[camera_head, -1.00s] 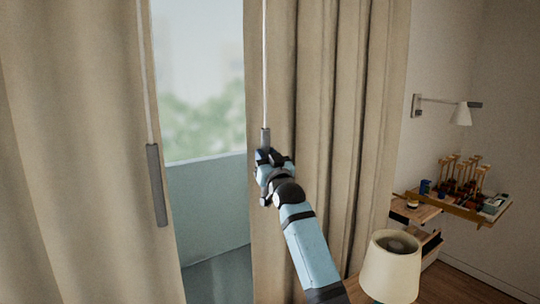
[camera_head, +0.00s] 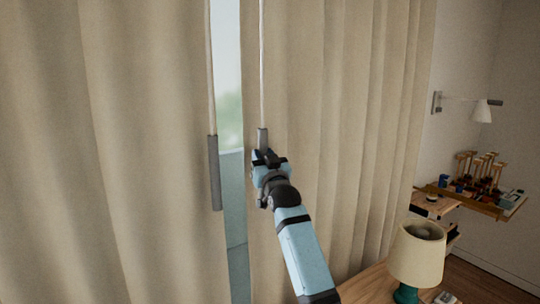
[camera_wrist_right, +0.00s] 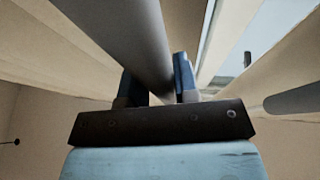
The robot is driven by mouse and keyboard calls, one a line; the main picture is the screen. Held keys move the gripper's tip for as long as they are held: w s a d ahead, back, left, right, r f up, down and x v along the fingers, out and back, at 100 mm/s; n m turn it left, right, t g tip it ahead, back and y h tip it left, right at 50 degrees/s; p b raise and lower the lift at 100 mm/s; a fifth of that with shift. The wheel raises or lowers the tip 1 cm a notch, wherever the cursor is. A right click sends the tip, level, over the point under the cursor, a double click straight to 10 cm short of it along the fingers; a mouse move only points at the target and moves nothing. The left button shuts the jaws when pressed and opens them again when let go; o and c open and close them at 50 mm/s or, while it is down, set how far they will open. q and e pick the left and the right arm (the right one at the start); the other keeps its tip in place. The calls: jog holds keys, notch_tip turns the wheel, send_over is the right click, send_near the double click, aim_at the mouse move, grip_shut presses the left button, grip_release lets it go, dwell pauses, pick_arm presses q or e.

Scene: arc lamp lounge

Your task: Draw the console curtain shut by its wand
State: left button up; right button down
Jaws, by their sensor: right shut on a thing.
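The right-hand beige curtain (camera_head: 330,120) hangs in soft folds, with a thin white wand ending in a grey handle (camera_head: 262,137) at its left edge. My right gripper (camera_head: 264,158) is shut on that grey handle, which also shows between the fingers in the right wrist view (camera_wrist_right: 140,40). The left-hand beige curtain (camera_head: 110,150) has its own wand with a grey handle (camera_head: 214,172) at its right edge. A narrow strip of window (camera_head: 232,190) shows between the two curtains. My left gripper is not in view.
A cream-shaded lamp with a green base (camera_head: 417,252) stands on a wooden surface (camera_head: 370,286) at the lower right. Beyond it is a shelf with several small items (camera_head: 470,199). A wall lamp (camera_head: 481,110) is mounted above.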

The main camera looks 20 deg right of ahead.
aim_at(246, 147)
jog(key=shift+s+a, duration=0.15)
jog(key=shift+a, duration=0.7)
jog(key=shift+s+a, duration=0.1)
jog(key=shift+a, duration=0.75)
jog(key=c, duration=0.9)
grip_release()
jog(key=shift+b+v, duration=1.55)
jog(key=shift+v, duration=5.35)
